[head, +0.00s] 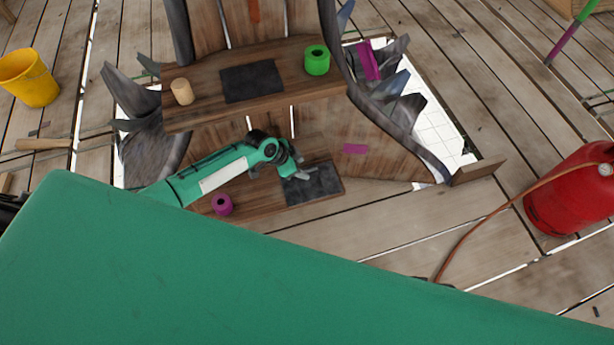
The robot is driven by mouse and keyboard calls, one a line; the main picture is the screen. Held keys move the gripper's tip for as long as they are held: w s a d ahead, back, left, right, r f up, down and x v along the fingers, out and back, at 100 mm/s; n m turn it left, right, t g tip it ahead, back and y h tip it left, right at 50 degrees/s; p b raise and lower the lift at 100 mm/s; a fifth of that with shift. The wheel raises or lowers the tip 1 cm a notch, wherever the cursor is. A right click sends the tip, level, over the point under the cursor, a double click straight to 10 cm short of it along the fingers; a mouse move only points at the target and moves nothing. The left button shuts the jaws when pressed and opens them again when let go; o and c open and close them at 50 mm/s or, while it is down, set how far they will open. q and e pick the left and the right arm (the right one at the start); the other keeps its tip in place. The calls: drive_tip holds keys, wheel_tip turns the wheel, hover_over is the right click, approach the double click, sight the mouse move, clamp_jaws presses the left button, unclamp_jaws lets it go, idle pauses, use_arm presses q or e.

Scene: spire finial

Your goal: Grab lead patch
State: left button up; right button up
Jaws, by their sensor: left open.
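A dark grey flat square patch (318,187), which looks like lead sheet, lies on the lower wooden ledge. A second dark grey patch (252,81) lies on the upper wooden ledge. My left arm reaches in from the left, and its open gripper (297,175) is over the left upper part of the lower patch, hiding a bit of it. No object shows between its fingers. I cannot tell whether the fingers touch the patch. My right gripper is not in view.
The upper ledge holds a tan cylinder (182,91) and a green ring (317,60). A magenta ring (222,204) sits on the lower ledge, left of the patch. A red gas cylinder (570,195) with a hose stands right; a yellow bucket (28,78) stands left.

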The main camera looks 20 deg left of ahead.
use_arm(q)
drive_tip(key=shift+x, duration=0.85)
drive_tip(key=shift+c, duration=0.2)
clamp_jaws()
drive_tip(key=shift+r, duration=0.15)
